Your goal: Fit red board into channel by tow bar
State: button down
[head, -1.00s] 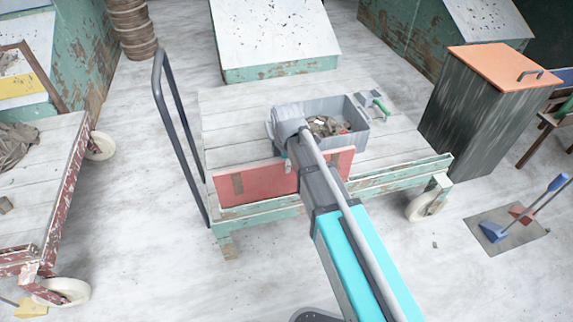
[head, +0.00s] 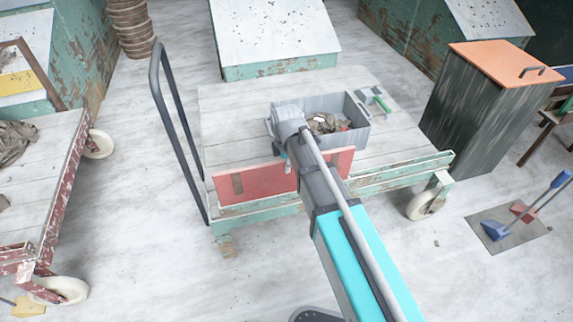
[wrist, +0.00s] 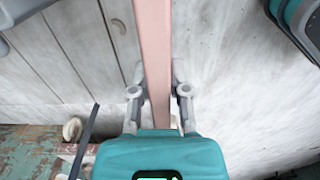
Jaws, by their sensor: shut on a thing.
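The red board (head: 255,181) stands on edge along the near side of the flat cart, at the end by the tow bar (head: 168,120). My gripper is shut on the board; its fingers (wrist: 159,74) press on both faces in the wrist view, where the board (wrist: 156,45) is a narrow pink strip. In the head view my arm hides the fingers and the board's middle. The board's lower edge runs along the cart's green side rail (head: 262,212). I cannot tell whether it sits down in the channel. A green side board (head: 400,172) stands to its right.
A red cart (head: 60,190) stands left. A tall orange-lidded bin (head: 470,110) and a blue dustpan (head: 495,230) are right.

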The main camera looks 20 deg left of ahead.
jog(key=shift+f+b, duration=1.8)
jog(key=shift+f, duration=0.05)
dwell(0.3)
jog(key=c, duration=0.5)
grip_release()
jog(key=shift+r, duration=0.2)
notch_tip(320, 180, up, 12)
jog(key=p, duration=1.2)
jog(key=shift+f, duration=0.2)
dwell(0.5)
